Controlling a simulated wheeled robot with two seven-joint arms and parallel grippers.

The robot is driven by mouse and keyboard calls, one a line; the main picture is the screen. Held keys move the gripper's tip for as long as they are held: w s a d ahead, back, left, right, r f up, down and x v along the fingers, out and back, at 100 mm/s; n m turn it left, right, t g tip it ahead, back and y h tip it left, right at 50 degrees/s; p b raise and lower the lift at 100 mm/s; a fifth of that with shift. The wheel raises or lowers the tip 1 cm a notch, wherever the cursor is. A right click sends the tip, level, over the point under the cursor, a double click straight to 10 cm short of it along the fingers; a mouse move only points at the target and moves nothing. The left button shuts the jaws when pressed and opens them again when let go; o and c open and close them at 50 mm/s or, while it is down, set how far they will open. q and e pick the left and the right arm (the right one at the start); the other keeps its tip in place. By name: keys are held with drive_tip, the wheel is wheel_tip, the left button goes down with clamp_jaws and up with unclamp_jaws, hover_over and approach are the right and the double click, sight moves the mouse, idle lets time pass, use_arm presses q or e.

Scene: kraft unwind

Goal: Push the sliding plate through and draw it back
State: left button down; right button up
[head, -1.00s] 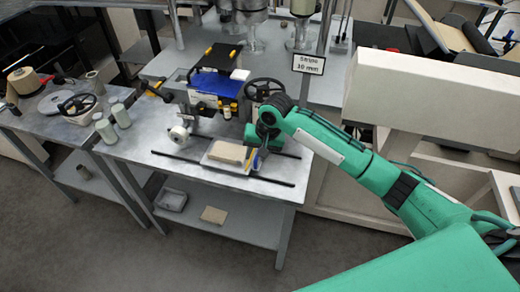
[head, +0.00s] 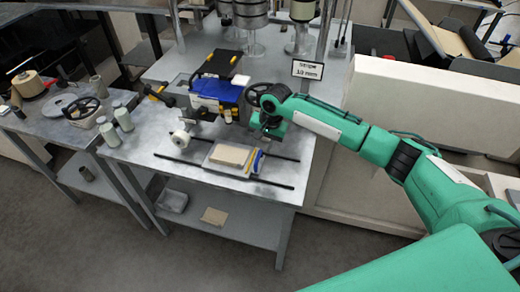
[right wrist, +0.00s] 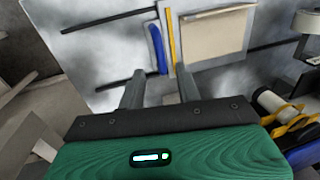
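The sliding plate (head: 212,168) is pale and flat and lies across two dark rails on the metal bench. It carries a tan block (head: 231,155) and has a yellow strip and an upright blue handle (head: 257,161) at its right end. In the right wrist view the blue handle (right wrist: 156,47) stands beside the yellow strip (right wrist: 171,40) and the tan block (right wrist: 215,33). My right gripper (head: 270,136) is above and behind the handle, apart from it. Its two fingers (right wrist: 161,88) are spread with nothing between them. My left gripper is out of view.
The rails (head: 223,171) extend past both sides of the plate. A white roller (head: 181,138) stands left of it, and a machine with a blue part (head: 217,88) and a handwheel (head: 258,93) stands behind. A side table (head: 65,130) is at left.

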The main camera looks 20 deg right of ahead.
sight(259, 156)
drive_tip(key=shift+w+a+f+p, duration=0.1)
drive_tip(key=shift+a+f+p, duration=0.05)
drive_tip(key=shift+f, duration=0.7)
drive_tip(key=shift+w+a+f+p, duration=0.1)
drive_tip(key=shift+a+f, duration=0.05)
drive_tip(key=shift+f, duration=0.65)
drive_tip(key=shift+w+a+f+p, duration=0.1)
drive_tip(key=shift+a+f+p, duration=0.05)
drive_tip(key=shift+f, duration=0.7)
clamp_jaws()
